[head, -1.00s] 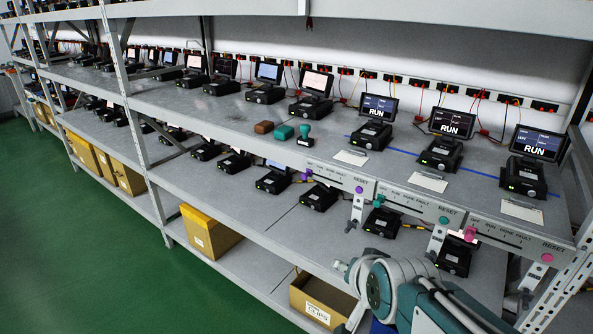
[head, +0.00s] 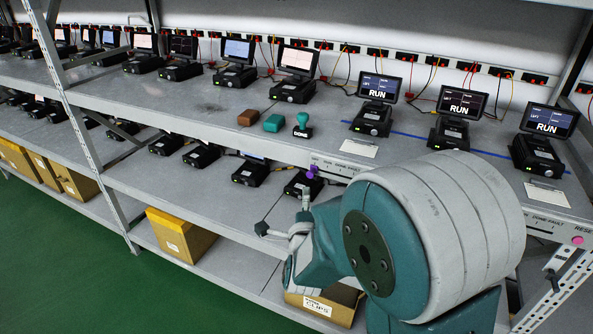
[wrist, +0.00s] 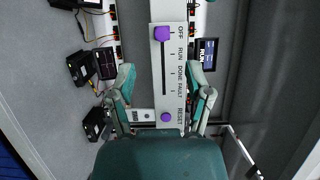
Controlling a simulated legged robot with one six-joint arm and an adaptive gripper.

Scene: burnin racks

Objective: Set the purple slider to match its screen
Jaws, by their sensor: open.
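The purple slider (wrist: 162,33) sits at the OFF end of its slot in the wrist view, on a pale panel (wrist: 158,72) marked OFF, RUN, DONE, FAULT and RESET. It also shows in the head view (head: 313,171) at the left end of the shelf-edge panel. A screen (wrist: 208,54) stands beside the panel. In the head view the leftmost labelled screen (head: 379,88) reads RUN. My gripper (wrist: 161,84) is open and empty, its fingers spread either side of the panel, apart from the slider. In the head view my gripper (head: 284,212) is in front of the shelf edge.
A purple button (wrist: 165,117) sits by RESET. Two more screens (head: 461,102) (head: 549,120) read RUN. A brown block (head: 248,118), a teal block (head: 274,123) and a teal stamp (head: 303,125) stand on the shelf. My arm hides much of the right panels.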

